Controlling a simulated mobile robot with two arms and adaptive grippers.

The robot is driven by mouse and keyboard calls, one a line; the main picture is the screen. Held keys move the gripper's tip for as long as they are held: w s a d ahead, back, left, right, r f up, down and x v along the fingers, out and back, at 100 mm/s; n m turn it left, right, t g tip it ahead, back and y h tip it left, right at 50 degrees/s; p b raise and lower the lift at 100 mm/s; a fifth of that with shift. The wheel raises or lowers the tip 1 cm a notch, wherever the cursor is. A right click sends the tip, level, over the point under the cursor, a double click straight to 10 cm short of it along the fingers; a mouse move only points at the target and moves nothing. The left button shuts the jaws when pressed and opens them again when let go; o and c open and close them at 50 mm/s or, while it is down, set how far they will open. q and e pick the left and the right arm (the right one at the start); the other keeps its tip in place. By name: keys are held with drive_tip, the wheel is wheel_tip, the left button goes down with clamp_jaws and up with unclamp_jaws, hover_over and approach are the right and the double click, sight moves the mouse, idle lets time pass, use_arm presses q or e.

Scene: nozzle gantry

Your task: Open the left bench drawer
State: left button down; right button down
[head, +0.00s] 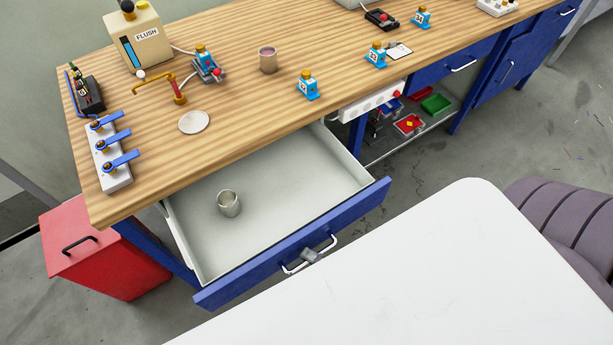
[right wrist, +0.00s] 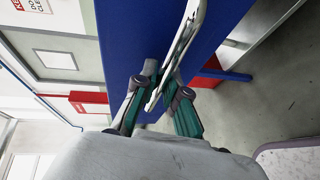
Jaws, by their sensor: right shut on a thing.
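The left bench drawer is pulled well out from under the wooden bench top, its pale interior (head: 280,215) showing. Its blue front (head: 230,288) carries a white bar handle (head: 325,246). My right gripper (head: 309,256) is at the middle of that handle; only a small grey part of it shows in the head view. In the right wrist view, my right gripper (right wrist: 161,88) has its fingers closed around the handle (right wrist: 182,48), close to the blue drawer front (right wrist: 122,35). My left gripper is not in view.
A metal cup (head: 229,203) stands inside the drawer. A red bin (head: 110,262) stands left of it. A broad white surface (head: 420,275) fills the lower right, near a purple-grey seat (head: 570,215). Bottles, a valve block (head: 108,155) and a flush tank (head: 138,40) are on the bench.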

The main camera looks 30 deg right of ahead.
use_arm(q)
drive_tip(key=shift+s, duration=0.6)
use_arm(e)
drive_tip(key=shift+s, duration=0.3)
drive_tip(key=c, duration=1.2)
unclamp_jaws()
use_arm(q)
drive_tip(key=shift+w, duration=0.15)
use_arm(e)
drive_tip(key=v, duration=1.2)
